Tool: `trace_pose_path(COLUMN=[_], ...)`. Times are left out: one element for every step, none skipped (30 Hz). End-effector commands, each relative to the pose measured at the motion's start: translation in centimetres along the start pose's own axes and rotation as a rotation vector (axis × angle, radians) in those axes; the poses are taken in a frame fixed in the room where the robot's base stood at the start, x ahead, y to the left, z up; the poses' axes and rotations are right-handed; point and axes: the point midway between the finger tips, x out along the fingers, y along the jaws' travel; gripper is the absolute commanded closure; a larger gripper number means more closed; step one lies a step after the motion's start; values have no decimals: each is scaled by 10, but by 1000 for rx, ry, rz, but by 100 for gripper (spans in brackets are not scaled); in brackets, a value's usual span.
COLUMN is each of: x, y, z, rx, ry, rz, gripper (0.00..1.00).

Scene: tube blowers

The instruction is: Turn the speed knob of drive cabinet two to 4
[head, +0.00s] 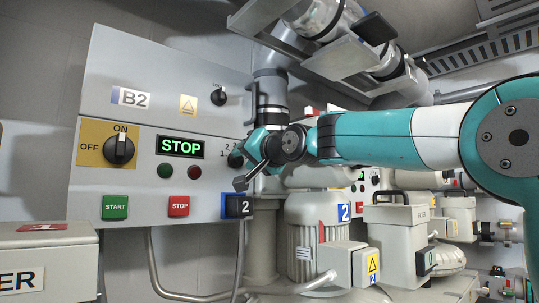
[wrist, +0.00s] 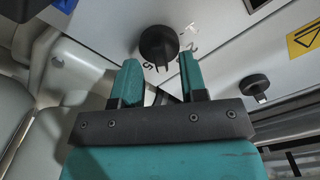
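In the wrist view the black round knob (wrist: 158,46) lies just beyond the gap between the fingertips. A digit 5 shows near its lower left edge; the knob's exact setting is not clear. My gripper (wrist: 158,72) is open, one teal finger on each side of the gap, with nothing held. Contact with the knob cannot be told.
A STOP display (head: 180,147), OFF/ON switch (head: 118,149), green START button (head: 115,207) and red STOP button (head: 179,206) are on the panel. A smaller black knob (head: 218,96) sits above. Pipes and motors (head: 320,217) crowd the right.

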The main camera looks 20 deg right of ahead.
Motion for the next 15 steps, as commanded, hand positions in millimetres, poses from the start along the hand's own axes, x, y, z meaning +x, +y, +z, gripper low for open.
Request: trace_pose_path(x=[-9,-14,-23,-30,-38,-48,-56,-64,-75,-83,-90,-101,-108,-115,-123], y=[2,2,3,3,3,4,4,4,4,4,4,4,4,4,4], z=[2,2,4,4,4,4,5,4,4,4,4,3,4,3,3], rx=[-1,-1,-1,-1,-1,-2,-2,-2,-3,-2,-2,-2,-3,-3,-2], ry=[5,6,6,6,7,7,7,8,8,7,7,8,7,8,7], rz=[-1,-1,0,0,-1,-1,0,0,0,1,0,2,1,2,2], gripper=[61,61,61,61,61,61,61,61,61,61,61,61,61,61,61])
